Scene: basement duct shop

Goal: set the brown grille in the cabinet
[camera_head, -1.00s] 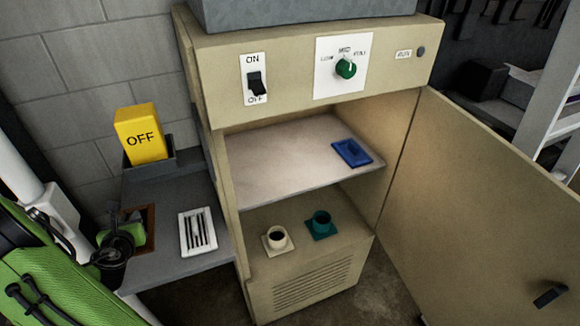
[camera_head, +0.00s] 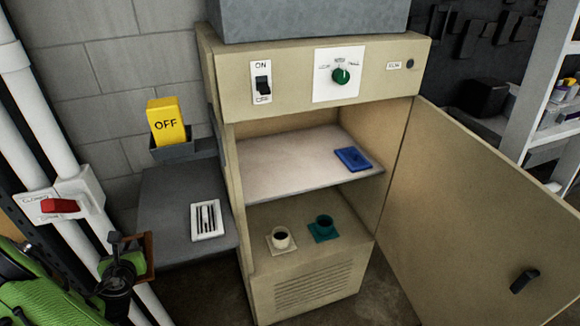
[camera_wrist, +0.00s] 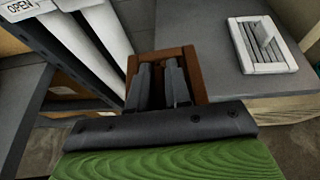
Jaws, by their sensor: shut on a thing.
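The brown grille (camera_head: 148,262) is in my gripper (camera_head: 122,268) at the left, beside the grey side shelf in the head view. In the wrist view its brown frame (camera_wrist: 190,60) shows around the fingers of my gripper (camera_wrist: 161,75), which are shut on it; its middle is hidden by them. The beige cabinet (camera_head: 228,190) stands to the right with its door (camera_head: 465,205) swung open. Its upper shelf (camera_head: 285,165) holds a blue item (camera_head: 353,159) at the right. A cream collar piece (camera_head: 281,240) and a teal one (camera_head: 324,229) sit on the cabinet floor.
A white grille (camera_head: 207,220) lies on the grey side shelf (camera_head: 165,200), and shows in the wrist view (camera_wrist: 262,46). A yellow OFF block (camera_head: 168,122) stands in a grey holder behind. White pipes with a red lever (camera_head: 60,205) run at the left. The upper shelf's left part is bare.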

